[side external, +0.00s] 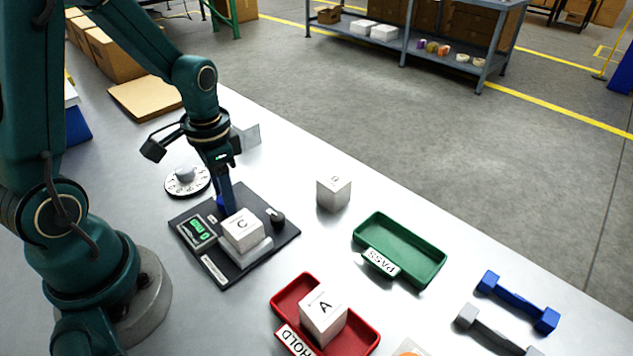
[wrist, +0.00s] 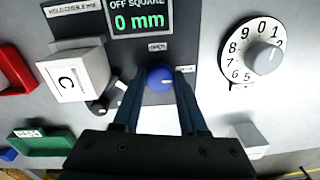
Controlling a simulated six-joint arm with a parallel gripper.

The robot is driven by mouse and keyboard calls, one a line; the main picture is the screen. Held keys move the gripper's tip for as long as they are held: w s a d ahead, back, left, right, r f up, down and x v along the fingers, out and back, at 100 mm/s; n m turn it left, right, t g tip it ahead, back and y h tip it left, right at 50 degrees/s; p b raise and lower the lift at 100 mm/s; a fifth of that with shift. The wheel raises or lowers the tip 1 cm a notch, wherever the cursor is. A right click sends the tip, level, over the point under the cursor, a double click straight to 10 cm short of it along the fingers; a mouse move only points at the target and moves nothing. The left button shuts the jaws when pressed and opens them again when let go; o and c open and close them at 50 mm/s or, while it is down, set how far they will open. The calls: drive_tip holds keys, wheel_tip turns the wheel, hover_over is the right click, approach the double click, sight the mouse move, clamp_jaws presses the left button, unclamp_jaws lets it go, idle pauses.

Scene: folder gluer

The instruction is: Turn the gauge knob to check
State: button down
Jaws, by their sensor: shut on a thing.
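The gauge is a dark plate (side external: 262,251) with a lit green display (wrist: 139,20) reading OFF SQUARE 0 mm in the wrist view. Its round blue knob (wrist: 159,74) sits below an OPEN label, with another small label, too small to read, at its right. A pale mark on the knob points toward the right side. My gripper (wrist: 160,88) reaches down over the knob and is shut on it, a finger at each side. In the side view the fingers partly hide the knob (side external: 221,203). A white block marked C (side external: 242,230) sits on the gauge's pale seat.
A numbered white dial (side external: 188,181) stands beside the gauge, and a small black knob (side external: 275,216) is on the plate. A red HOLD tray (side external: 287,293) holds block A (side external: 323,316). A green PASS tray (side external: 410,240) is empty. Another white block (side external: 334,192) stands alone.

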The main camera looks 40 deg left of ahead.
drive_tip(key=shift+c, duration=2.2)
unclamp_jaws()
drive_tip(key=shift+r, duration=2.6)
drive_tip(key=shift+d, duration=0.1)
